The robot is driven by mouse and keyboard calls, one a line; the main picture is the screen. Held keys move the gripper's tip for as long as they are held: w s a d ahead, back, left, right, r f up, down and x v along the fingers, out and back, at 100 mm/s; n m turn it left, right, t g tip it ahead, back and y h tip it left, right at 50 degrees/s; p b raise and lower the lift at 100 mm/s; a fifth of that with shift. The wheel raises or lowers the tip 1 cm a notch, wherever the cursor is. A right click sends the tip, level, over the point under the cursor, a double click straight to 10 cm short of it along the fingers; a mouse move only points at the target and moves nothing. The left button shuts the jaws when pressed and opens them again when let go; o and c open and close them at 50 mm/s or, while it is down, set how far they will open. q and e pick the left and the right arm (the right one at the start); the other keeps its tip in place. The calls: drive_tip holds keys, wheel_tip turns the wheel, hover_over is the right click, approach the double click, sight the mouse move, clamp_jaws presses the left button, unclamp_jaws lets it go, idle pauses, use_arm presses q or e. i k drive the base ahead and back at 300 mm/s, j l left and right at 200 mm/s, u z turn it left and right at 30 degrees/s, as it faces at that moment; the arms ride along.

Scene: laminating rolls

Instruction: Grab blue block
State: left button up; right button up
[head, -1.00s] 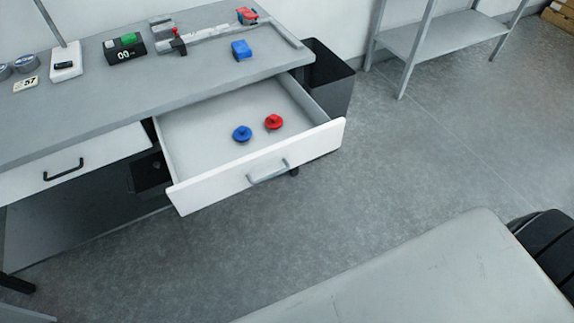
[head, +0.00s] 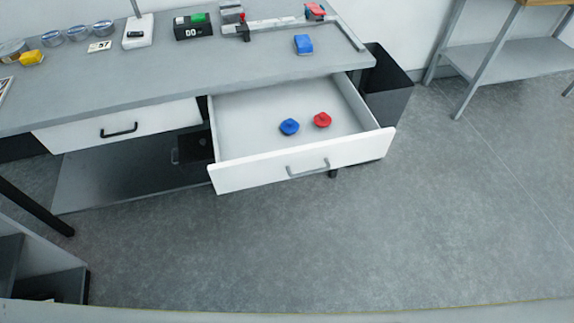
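A blue block (head: 303,44) sits on the grey desk top (head: 130,75), near its right end. An open white drawer (head: 250,174) below it holds a round blue knobbed piece (head: 289,127) and a round red knobbed piece (head: 322,119), side by side. Neither of my grippers shows in the head view.
A red and blue item (head: 315,11) and a long rail tool (head: 275,24) lie behind the block. A dark bin (head: 390,83) stands right of the desk, with a grey shelf unit (head: 500,65) beyond. The drawer juts out over open floor (head: 330,240).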

sight(303, 45)
drive_tip(key=u, duration=0.5)
drive_tip(key=i+l+u, duration=0.1)
drive_tip(key=l+u, duration=1.4)
drive_tip(key=l, duration=0.15)
